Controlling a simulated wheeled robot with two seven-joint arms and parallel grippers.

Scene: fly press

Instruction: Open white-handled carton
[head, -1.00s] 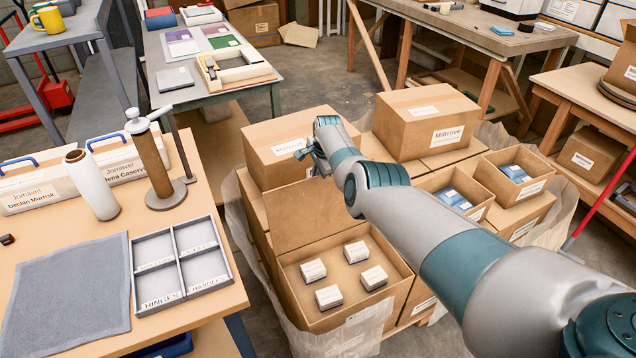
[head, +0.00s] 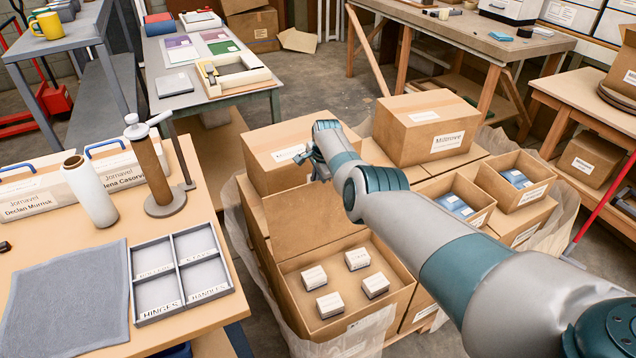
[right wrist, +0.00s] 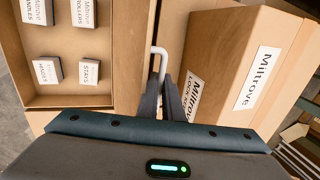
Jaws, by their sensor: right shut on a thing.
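The open carton (head: 398,296) stands low at the front of the stack, with several small white-labelled boxes (head: 330,305) inside. Its brown lid (head: 312,222) stands raised at the far side. The carton's inside also shows at the upper left of the right wrist view (right wrist: 66,100). A white bar handle (right wrist: 161,52) shows there beside the carton's edge. My right gripper (right wrist: 165,92) is shut on this handle, its dark fingers close together at the handle's near end. In the head view my right gripper (head: 312,163) is at the lid's upper edge, partly hidden by its wrist. My left gripper is out of view.
A closed carton (head: 285,155) stands just behind the lid, and a closed Miltrove carton (head: 425,125) stands to the right. Open cartons with blue contents (head: 453,205) are beyond my right arm. A workbench (head: 200,310) with a divided tray (head: 180,272) is at the left.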

